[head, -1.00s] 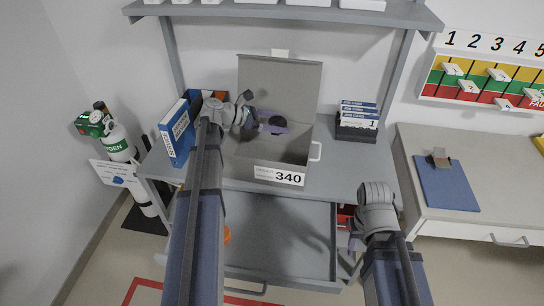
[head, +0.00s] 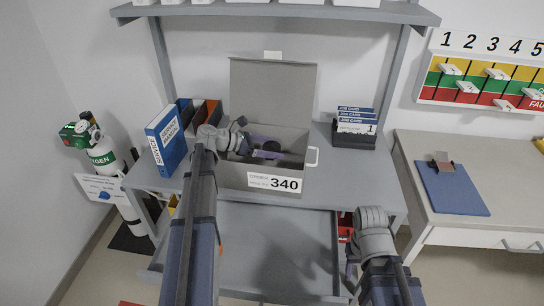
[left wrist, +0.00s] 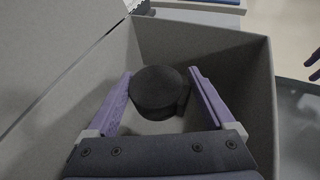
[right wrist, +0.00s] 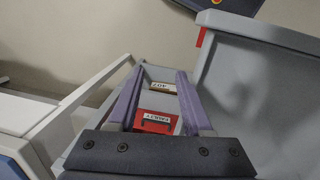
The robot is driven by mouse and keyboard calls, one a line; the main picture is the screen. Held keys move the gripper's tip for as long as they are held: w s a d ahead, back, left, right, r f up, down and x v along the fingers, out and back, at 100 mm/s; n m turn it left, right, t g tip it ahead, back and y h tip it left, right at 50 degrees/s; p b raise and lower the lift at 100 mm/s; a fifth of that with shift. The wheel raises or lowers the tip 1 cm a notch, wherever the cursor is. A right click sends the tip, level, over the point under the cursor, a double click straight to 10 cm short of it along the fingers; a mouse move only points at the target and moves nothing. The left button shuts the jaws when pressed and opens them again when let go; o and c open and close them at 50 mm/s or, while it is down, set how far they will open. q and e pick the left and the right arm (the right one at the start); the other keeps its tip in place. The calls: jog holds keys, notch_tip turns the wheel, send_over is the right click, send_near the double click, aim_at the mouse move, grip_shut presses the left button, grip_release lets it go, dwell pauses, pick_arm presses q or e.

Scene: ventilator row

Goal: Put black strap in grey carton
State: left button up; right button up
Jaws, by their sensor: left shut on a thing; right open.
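The grey carton (head: 228,172) stands open on the bench with its lid flap raised at the back and a "340" label on its front. The black strap (head: 271,147) is a round dark roll. My left gripper (head: 262,153) is shut on it, inside the carton's walls. In the left wrist view the strap (left wrist: 158,90) sits between the two purple fingers, with the carton's walls around it; any gap to the floor is unclear. My right gripper (right wrist: 157,78) is open and empty, low at the bench's right front in the head view.
Blue and orange binders (head: 167,140) stand left of the carton. A black job-card holder (head: 354,138) stands to its right. An open drawer (head: 275,245) lies below. A red box (right wrist: 155,122) shows beyond my right fingers. A clipboard (head: 452,190) lies on the right table.

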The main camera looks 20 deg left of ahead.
pick_arm(q)
jog(key=shift+f, duration=0.55)
pick_arm(e)
jog(key=shift+f, duration=0.6)
pick_arm(q)
jog(key=shift+f, duration=0.1)
pick_arm(e)
jog(key=shift+f, duration=0.1)
pick_arm(q)
jog(key=shift+f+b, duration=0.55)
jog(key=shift+b, duration=0.2)
jog(key=o, duration=1.1)
pick_arm(e)
jog(key=shift+f, duration=0.5)
pick_arm(q)
jog(key=shift+o, duration=0.2)
jog(key=shift+r, duration=0.1)
jog(key=shift+r+p, duration=0.2)
jog(key=shift+p, duration=0.15)
jog(key=shift+s+a+r+p, duration=0.35)
jog(key=shift+a+r+p, duration=0.15)
jog(key=shift+r+p, duration=0.3)
jog(key=p+v, duration=0.3)
jog(key=v, duration=0.7)
jog(key=shift+s+a+p, duration=0.25)
jog(key=shift+p, duration=0.05)
pick_arm(e)
jog(key=shift+r, duration=2.9)
